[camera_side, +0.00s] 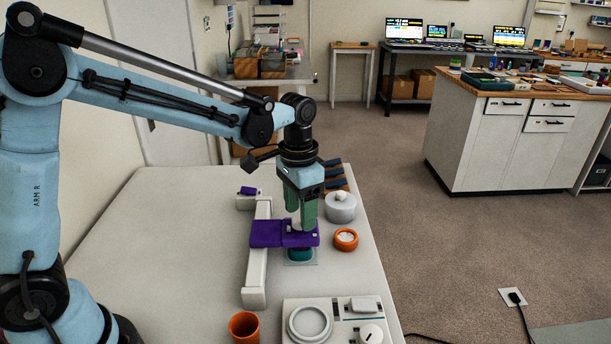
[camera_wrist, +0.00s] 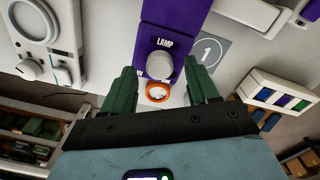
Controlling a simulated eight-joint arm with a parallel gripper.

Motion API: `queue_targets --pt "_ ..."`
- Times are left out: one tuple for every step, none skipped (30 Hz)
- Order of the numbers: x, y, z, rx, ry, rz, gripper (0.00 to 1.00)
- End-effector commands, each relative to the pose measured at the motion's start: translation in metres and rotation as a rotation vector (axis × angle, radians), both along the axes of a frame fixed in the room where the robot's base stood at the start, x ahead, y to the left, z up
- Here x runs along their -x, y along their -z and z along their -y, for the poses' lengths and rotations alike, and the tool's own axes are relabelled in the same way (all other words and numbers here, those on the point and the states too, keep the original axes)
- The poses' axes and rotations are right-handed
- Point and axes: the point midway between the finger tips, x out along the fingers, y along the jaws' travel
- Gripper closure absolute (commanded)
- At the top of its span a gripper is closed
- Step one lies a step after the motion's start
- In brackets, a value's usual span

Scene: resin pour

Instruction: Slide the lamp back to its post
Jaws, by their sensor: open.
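The lamp (camera_side: 268,234) is a purple block on a white rail (camera_side: 256,280); its arm reaches right over a small teal cup (camera_side: 300,254). In the wrist view the lamp (camera_wrist: 172,20) carries the word LAMP and a pale round knob (camera_wrist: 159,65). My gripper (camera_side: 302,222) is above the lamp's right part, pointing down. In the wrist view my open gripper (camera_wrist: 162,88) has one green finger on each side of the knob, with gaps visible. A small purple piece (camera_side: 248,191) sits at the rail's far end; I cannot tell whether it marks the post.
An orange ring-shaped dish (camera_side: 346,240) and a pale lidded jar (camera_side: 341,208) stand close right of the lamp. A white device with a round plate (camera_side: 288,311) and an orange cup (camera_side: 244,327) are at the front. A grey square marked 1 (camera_wrist: 208,52) lies beside the lamp. The table's left is clear.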

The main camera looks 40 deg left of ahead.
Motion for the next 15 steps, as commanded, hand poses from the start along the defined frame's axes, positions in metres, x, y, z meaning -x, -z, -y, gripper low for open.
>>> queue_targets --pt "-0.0001 0.0044 0.0003 0.0 0.0 0.0 0.41" --pt "-0.0002 0.0063 0.0003 0.0 0.0 0.0 0.41" --pt "0.0 0.0083 0.0003 0.0 0.0 0.0 0.41" --pt "0.0001 0.0096 0.0003 0.0 0.0 0.0 0.41" --pt "0.0002 0.0105 0.0003 0.0 0.0 0.0 0.41" --pt "0.0002 0.0112 0.0004 0.0 0.0 0.0 0.41" --pt "0.0002 0.0116 0.0004 0.0 0.0 0.0 0.41" --pt "0.0002 0.0118 0.0003 0.0 0.0 0.0 0.41" --pt "0.0002 0.0119 0.0003 0.0 0.0 0.0 0.41" --pt "0.0002 0.0119 0.0003 0.0 0.0 0.0 0.41" --pt "0.0002 0.0118 0.0003 0.0 0.0 0.0 0.41" --pt "0.0002 0.0118 0.0003 0.0 0.0 0.0 0.41" --pt "0.0002 0.0118 0.0003 0.0 0.0 0.0 0.41" --pt "0.0002 0.0117 0.0003 0.0 0.0 0.0 0.41" --pt "0.0002 0.0117 0.0003 0.0 0.0 0.0 0.47"
